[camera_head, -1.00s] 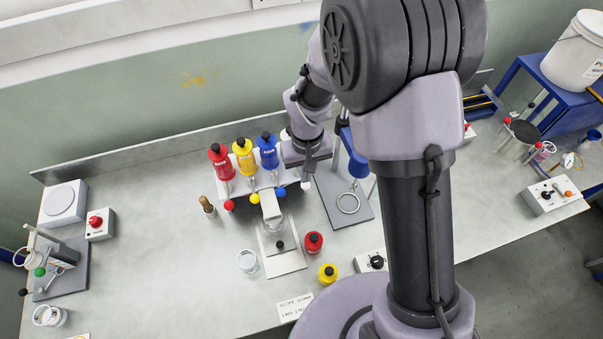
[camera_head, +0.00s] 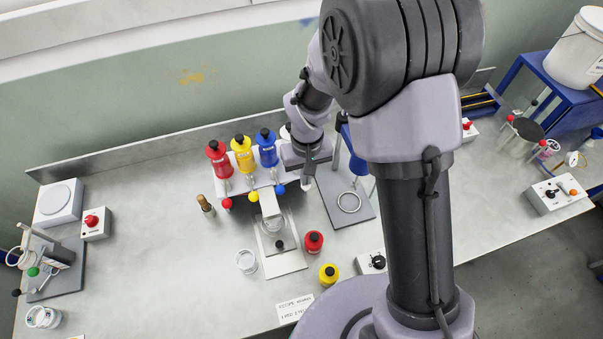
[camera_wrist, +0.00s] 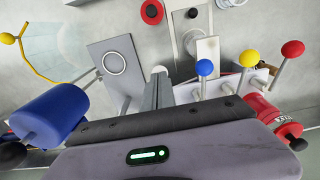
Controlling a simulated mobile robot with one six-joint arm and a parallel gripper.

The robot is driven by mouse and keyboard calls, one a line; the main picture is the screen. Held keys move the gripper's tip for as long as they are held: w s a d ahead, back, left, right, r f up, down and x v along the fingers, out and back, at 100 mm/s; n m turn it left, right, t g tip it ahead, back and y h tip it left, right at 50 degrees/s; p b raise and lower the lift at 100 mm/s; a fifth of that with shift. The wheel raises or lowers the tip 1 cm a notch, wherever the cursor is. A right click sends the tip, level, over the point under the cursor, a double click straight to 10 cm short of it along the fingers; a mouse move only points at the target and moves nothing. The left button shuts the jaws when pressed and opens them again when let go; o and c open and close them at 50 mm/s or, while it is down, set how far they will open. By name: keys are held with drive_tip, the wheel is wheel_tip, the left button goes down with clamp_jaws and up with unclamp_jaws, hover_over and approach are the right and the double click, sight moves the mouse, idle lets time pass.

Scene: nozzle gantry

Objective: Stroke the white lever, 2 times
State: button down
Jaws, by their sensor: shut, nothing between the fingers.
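The white lever (camera_wrist: 158,70) shows its ball end just beyond my fingertips in the wrist view. In the head view its white ball (camera_head: 307,187) is right below my gripper (camera_head: 309,176), at the right end of the lever row. My gripper (camera_wrist: 158,90) is shut and empty, pointing at the white lever. Whether the fingers touch the ball I cannot tell. The blue lever (camera_head: 280,189), yellow lever (camera_head: 253,196) and red lever (camera_head: 227,203) stand to its left. The white lever's bottle is mostly hidden behind my gripper.
Red (camera_head: 219,160), yellow (camera_head: 243,154) and blue (camera_head: 267,149) bottles stand above the levers. A ring stand (camera_head: 345,213) with a blue part (camera_wrist: 45,115) is close beside my gripper. A glass beaker (camera_head: 246,261) stands in front.

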drive_tip(key=shift+f+b, duration=1.45)
drive_tip(key=shift+f, duration=0.4)
drive_tip(key=shift+r, duration=0.25)
wheel_tip(320, 180, up, 6)
drive_tip(key=p, duration=0.4)
drive_tip(key=shift+p, duration=0.4)
drive_tip(key=shift+f, duration=0.2)
